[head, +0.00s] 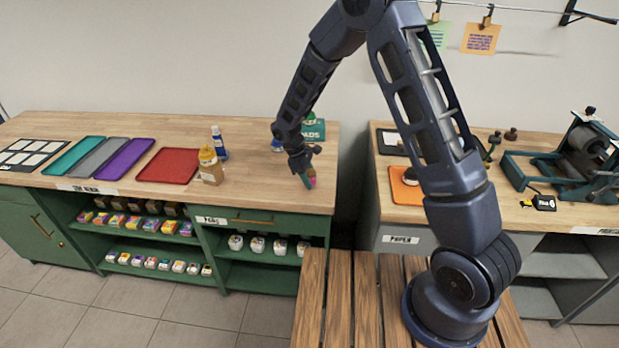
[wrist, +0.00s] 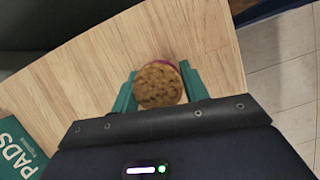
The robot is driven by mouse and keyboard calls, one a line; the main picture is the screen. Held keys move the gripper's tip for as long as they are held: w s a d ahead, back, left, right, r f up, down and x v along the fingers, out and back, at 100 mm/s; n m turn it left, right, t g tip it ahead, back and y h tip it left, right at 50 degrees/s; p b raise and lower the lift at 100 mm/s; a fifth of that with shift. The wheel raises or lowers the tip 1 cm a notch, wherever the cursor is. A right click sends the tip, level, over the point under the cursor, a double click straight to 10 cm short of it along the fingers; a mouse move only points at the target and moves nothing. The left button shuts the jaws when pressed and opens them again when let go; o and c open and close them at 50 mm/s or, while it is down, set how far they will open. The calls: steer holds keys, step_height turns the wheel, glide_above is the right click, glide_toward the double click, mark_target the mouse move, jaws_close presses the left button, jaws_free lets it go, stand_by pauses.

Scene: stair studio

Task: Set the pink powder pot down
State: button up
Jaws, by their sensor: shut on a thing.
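The pink powder pot (wrist: 158,84) shows in the wrist view with a round brown cork-like top and a thin pink edge around it. My gripper (wrist: 158,90) has its two green fingers closed on either side of the pot. In the head view my gripper (head: 307,178) is low over the right end of the wooden counter (head: 262,183), and a small pink part of the pot (head: 312,182) shows at the fingertips. I cannot tell whether the pot's base touches the counter.
A green PADS box (head: 313,130) stands behind my gripper. A gap separates this counter from the right one, which holds an orange mat (head: 402,187).

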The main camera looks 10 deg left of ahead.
steer(key=o, duration=1)
steer(key=s+v, duration=0.1)
steer(key=v, duration=1.1)
steer(key=w+d+r+m+y, duration=0.2)
steer(key=d+r+m, duration=0.2)
steer(key=d+r, duration=0.85)
steer(key=s+d+r+m+t+y, duration=0.1)
steer(key=s+d+r+m, duration=0.1)
steer(key=d+r, duration=0.3)
steer(key=s+d+r+m+t, duration=0.1)
steer(key=s+d+r+m, duration=0.1)
steer(key=d, duration=0.6)
steer(key=s+d+r+m+t, duration=0.1)
steer(key=s+d+m, duration=0.1)
steer(key=s+d, duration=0.3)
steer(key=s+d+r+m+t+y, duration=0.1)
steer(key=s+d+r+m, duration=0.1)
steer(key=s+d, duration=0.4)
steer(key=s+d+r+m+t, duration=0.1)
steer(key=s+d+m, duration=0.3)
steer(key=s+d, duration=0.2)
steer(key=shift+s+r+y, duration=0.15)
steer(key=shift+s+y, duration=0.15)
steer(key=shift+s, duration=0.4)
